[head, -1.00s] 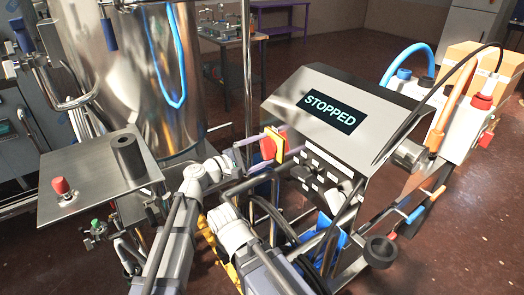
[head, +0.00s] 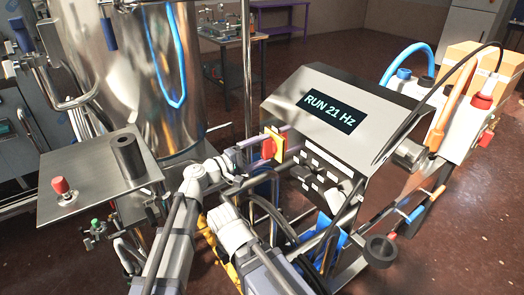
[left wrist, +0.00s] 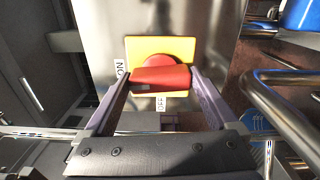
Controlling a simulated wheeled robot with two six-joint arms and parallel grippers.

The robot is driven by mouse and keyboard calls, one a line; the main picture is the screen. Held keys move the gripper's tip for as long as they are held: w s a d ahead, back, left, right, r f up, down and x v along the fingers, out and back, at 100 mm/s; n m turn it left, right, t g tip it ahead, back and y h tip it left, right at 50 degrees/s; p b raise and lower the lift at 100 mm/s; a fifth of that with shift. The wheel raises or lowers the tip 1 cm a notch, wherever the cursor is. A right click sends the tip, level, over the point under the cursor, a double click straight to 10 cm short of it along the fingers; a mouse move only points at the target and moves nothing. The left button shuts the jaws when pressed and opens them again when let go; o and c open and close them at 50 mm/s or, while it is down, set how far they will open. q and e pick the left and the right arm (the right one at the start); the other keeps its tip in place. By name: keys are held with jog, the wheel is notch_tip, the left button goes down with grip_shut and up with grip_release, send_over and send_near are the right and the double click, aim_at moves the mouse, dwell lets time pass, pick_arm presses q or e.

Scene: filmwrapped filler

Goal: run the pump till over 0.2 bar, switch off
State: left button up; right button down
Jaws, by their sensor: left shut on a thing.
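The red rotary switch handle (left wrist: 160,79) sits on a yellow plate (left wrist: 160,45) on a steel housing. In the left wrist view the handle lies level, its left end towards the ON label (left wrist: 121,69); the OFF label (left wrist: 160,104) is below. My left gripper (left wrist: 162,78) is shut on the handle, one finger at each end. In the head view the left gripper (head: 262,148) reaches the red and yellow switch (head: 276,146) beside the sloped control box. Its display (head: 331,112) reads RUN 21 Hz. I see no readable bar value. My right gripper is not in view.
A steel tank (head: 150,75) stands behind my arm. A steel shelf (head: 95,190) with a red knob (head: 62,188) and a dark cylinder is at left. Pipes and hoses crowd below the box. An orange hose (head: 455,95) and cables are at right; open floor lies beyond.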

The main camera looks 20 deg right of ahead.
pick_arm(q)
jog(key=o, duration=1)
jog(key=v, duration=0.8)
jog(key=shift+d, duration=0.1)
